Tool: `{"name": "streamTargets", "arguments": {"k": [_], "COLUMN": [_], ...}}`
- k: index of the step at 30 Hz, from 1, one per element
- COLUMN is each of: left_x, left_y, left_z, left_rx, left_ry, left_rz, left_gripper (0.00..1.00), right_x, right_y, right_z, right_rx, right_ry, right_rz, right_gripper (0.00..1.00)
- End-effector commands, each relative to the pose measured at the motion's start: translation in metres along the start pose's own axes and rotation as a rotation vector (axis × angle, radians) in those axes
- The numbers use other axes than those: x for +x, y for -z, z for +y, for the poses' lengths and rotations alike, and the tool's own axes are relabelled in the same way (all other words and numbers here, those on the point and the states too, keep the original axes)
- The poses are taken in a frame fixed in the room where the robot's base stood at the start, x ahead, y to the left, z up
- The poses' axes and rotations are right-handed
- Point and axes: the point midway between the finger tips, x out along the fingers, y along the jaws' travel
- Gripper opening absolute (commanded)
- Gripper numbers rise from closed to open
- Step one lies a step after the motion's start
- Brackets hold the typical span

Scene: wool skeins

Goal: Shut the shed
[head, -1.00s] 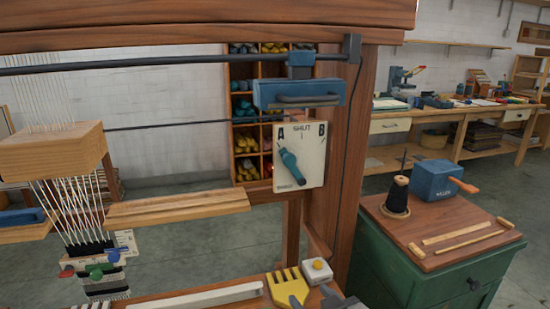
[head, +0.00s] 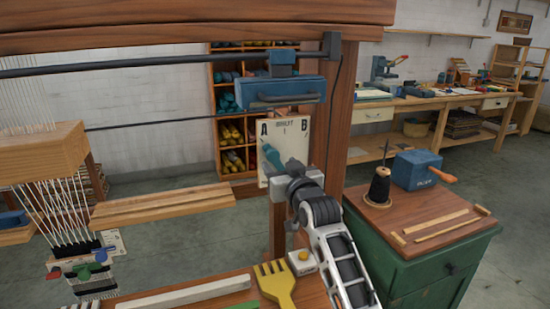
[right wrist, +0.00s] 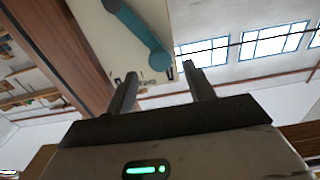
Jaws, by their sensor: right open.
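The white selector plate (head: 296,140) is fixed to the loom post, with A at left, SHUT at top middle and B at right. Its teal lever (head: 270,154) slants up and left, its end toward the A. The lever also shows in the right wrist view (right wrist: 140,32), beyond the fingers. My right gripper (head: 290,174) is in front of the lower part of the plate and hides it and the lever's lower end. In the right wrist view, its two fingers (right wrist: 162,88) are apart with nothing between them. My left gripper is not in view.
A blue box with a handle (head: 281,93) hangs above the plate. A yellow comb (head: 276,284) and a small block with a yellow button (head: 303,260) are below. A green cabinet (head: 425,262) at right carries a black spool (head: 380,186) and a blue box (head: 416,170).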

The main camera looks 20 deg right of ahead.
Motion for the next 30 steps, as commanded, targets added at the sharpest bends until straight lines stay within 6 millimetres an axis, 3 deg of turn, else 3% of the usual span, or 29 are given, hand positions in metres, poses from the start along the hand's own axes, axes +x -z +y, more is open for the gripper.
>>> {"name": "streamTargets", "arguments": {"k": [3, 9, 22, 27, 28, 30], "left_x": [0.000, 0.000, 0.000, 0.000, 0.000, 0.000], "left_y": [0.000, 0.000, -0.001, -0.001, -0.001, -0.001], "left_z": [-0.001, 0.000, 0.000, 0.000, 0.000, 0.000], "left_rx": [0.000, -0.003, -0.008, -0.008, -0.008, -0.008], "left_ry": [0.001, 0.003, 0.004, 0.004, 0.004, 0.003], "left_rz": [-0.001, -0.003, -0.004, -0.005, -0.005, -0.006], "left_gripper": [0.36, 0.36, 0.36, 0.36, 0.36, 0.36], "right_x": [0.021, 0.042, 0.049, 0.049, 0.049, 0.049], "right_y": [0.001, 0.000, 0.000, 0.000, 0.000, 0.000], "right_z": [0.000, 0.000, 0.000, 0.000, 0.000, 0.000], "right_rx": [0.000, 0.000, 0.000, 0.000, 0.000, 0.001], "right_ry": [0.000, 0.000, 0.000, 0.000, 0.000, 0.000], "right_rz": [0.000, 0.000, 0.000, 0.000, 0.000, 0.000], "right_gripper": [0.53, 0.53, 0.53, 0.06, 0.00, 0.00]}}
